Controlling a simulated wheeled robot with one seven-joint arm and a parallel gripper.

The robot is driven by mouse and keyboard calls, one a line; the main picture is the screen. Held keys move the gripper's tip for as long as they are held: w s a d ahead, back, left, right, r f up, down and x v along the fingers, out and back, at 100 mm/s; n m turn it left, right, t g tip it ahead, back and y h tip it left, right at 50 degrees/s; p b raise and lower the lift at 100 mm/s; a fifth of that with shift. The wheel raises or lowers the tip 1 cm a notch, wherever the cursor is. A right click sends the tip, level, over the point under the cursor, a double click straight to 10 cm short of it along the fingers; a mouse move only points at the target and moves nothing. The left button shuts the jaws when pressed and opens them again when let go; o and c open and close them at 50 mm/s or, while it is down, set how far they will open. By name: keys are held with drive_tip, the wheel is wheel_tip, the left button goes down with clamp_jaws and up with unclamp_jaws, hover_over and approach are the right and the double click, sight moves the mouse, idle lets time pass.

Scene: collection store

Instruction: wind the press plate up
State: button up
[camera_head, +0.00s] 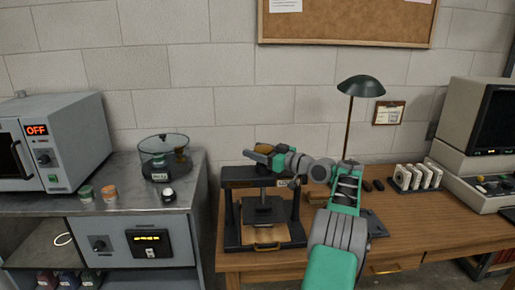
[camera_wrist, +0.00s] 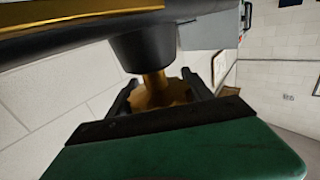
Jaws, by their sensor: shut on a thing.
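A black press (camera_head: 231,225) stands at the left end of the wooden table. Its dark plate (camera_head: 264,210) hangs inside the frame, above a tray-like base with a brass front edge; the exact gap under it is hard to tell. My gripper (camera_head: 263,152) is at the top of the press, reaching in from the right. In the wrist view its dark fingers (camera_wrist: 158,90) are shut around a brass knob (camera_wrist: 158,95) on a short shaft below a black hub (camera_wrist: 143,48). My gripper hides much of the press's top in the head view.
A green desk lamp (camera_head: 361,86) stands behind my arm. A rack of pale pieces (camera_head: 417,177) and an old computer (camera_head: 482,125) are to the right. A metal bench (camera_head: 120,205) with an oven (camera_head: 62,140) and a glass-walled round device (camera_head: 164,155) is at left.

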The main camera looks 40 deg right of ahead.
idle(0.4)
drive_tip(key=o, duration=1.4)
drive_tip(key=shift+c, duration=0.2)
